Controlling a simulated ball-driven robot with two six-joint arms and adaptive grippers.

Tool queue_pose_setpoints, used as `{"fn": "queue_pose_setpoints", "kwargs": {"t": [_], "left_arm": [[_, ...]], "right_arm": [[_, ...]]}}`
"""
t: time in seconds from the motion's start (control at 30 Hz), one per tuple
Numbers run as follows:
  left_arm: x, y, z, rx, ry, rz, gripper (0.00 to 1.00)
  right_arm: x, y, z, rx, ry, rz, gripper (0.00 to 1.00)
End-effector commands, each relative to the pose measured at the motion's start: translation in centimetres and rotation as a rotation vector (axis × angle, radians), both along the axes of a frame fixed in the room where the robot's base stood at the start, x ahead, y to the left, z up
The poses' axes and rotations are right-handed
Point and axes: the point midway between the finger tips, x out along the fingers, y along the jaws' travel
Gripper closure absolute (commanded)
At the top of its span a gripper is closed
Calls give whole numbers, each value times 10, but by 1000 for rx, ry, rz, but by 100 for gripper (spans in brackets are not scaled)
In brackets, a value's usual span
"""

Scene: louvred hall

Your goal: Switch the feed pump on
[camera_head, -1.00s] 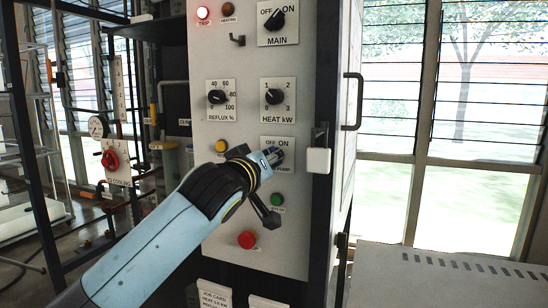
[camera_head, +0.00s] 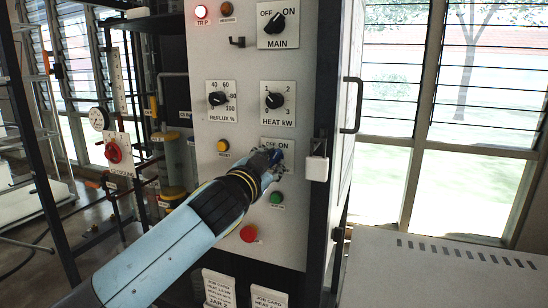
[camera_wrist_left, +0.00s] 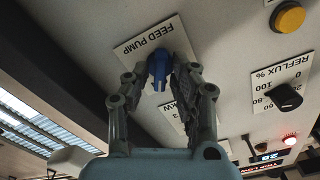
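The feed pump switch plate (camera_head: 290,146), marked OFF and ON, is low on the pale panel in the head view. Its blue knob (camera_wrist_left: 160,69) shows in the left wrist view, in front of the plate lettered FEED PUMP (camera_wrist_left: 148,38). My left gripper (camera_head: 273,157) is at this switch and hides most of the knob in the head view. In the left wrist view its two fingers (camera_wrist_left: 163,74) are drawn in on both sides of the knob and look shut on it. I cannot tell which mark the knob points to. My right gripper is not in view.
Above are the MAIN switch (camera_head: 278,22), the HEAT kW knob (camera_head: 276,100) and the REFLUX knob (camera_head: 217,99). The yellow RESET button (camera_head: 223,146), green button (camera_head: 277,198) and red button (camera_head: 249,233) are nearby. A white box (camera_head: 316,168) juts from the panel's right edge.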

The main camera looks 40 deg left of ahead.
Motion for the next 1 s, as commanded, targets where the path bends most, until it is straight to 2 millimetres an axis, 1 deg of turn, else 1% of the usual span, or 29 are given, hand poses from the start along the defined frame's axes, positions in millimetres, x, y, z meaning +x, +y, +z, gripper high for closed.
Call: {"fn": "queue_pose_setpoints", "kwargs": {"t": [0.03,0.1,0.33,0.4,0.47,0.8,0.9,1.0], "left_arm": [[0,0,0,-1,0,0,67],[0,0,0,-1,0,0,60],[0,0,0,-2,0,0,60],[-3,-1,0,-1,0,0,60],[-9,-2,-1,-1,1,0,60],[-53,-13,-1,-1,1,0,60],[-63,-15,-1,-2,1,0,60],[-68,-16,0,-2,0,0,60]], "right_arm": [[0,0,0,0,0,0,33],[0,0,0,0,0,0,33],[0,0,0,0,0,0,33],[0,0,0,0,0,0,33],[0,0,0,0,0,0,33],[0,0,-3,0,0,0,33],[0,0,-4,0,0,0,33],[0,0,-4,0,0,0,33]]}}
